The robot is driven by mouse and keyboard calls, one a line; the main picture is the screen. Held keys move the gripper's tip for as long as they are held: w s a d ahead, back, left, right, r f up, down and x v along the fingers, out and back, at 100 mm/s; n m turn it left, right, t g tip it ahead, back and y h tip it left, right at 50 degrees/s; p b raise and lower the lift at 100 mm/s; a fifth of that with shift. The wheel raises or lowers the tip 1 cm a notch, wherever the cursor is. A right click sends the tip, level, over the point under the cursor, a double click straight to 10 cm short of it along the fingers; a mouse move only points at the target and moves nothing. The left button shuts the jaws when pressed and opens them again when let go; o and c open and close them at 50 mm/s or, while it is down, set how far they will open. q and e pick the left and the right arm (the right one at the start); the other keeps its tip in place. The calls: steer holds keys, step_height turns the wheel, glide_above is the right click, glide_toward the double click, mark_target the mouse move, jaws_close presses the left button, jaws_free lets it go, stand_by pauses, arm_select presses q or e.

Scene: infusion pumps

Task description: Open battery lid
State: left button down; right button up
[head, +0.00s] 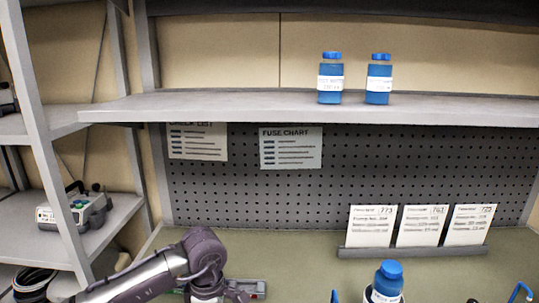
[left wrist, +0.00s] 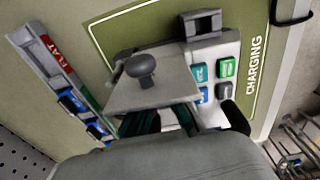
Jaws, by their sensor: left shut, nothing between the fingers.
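In the left wrist view, a grey pump (left wrist: 212,58) lies on the green bench, with green, blue and dark buttons on its right part. Its square grey lid (left wrist: 155,92) carries a dark round knob (left wrist: 140,67). The lid looks tilted up from the pump, with dark green surfaces showing below its near edge. My left gripper (head: 208,289) is low in the head view, shut and empty; in the left wrist view its grey body fills the bottom, close to the lid's near side. Its fingertips are hard to make out. My right gripper is not in view.
A tray (left wrist: 60,72) with a red FLAT label and blue-ended pieces lies left of the pump. CHARGING is printed at right. A blue-capped bottle (head: 386,282) and card stand (head: 414,251) are on the bench. Two blue bottles (head: 331,78) stand on the shelf (head: 230,106).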

arm_select(q)
steer(key=shift+s+d+b, duration=0.2)
steer(key=shift+d+b, duration=0.25)
steer(key=shift+d, duration=1.4)
steer(key=shift+s+d+b, duration=0.15)
steer(key=shift+d+b, duration=0.3)
steer(key=shift+d, duration=1.45)
steer(key=shift+a, duration=0.2)
steer(key=shift+a+f+b, duration=0.1)
steer(key=shift+a+b, duration=0.2)
steer(key=shift+a, duration=0.15)
steer(key=shift+w+a, duration=0.1)
steer(key=shift+a, duration=0.25)
step_height(320, 180, up, 8)
steer(key=p, duration=0.3)
